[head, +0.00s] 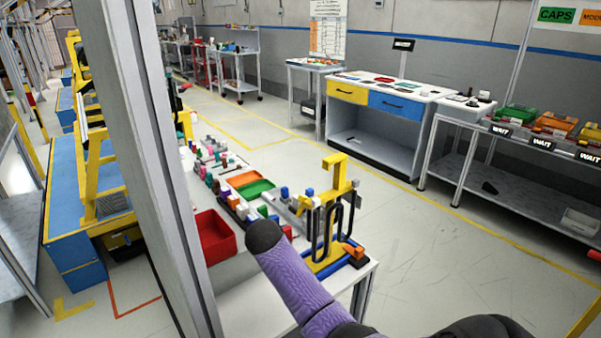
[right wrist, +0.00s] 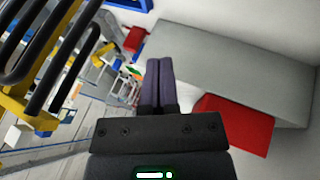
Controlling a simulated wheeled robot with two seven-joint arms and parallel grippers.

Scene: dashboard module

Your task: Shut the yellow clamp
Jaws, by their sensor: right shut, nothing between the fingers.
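The yellow clamp (head: 337,178) stands upright at the near right end of the white table, with tall black loop handles (head: 322,240) in front of it. In the right wrist view, black loops (right wrist: 62,60) and a yellow part (right wrist: 28,112) fill the upper left. My right gripper (right wrist: 158,62) has its dark fingers pressed together and empty, to the right of the loops and apart from them. In the head view a purple arm link with a black end crosses left of the clamp, and no gripper fingers can be made out. My left gripper is not in view.
A red bin (head: 213,236) sits on the table left of the clamp. Green (head: 256,188) and orange (head: 241,178) trays and several small coloured parts lie behind it. A grey post (head: 160,170) rises at the left. Open floor lies right of the table.

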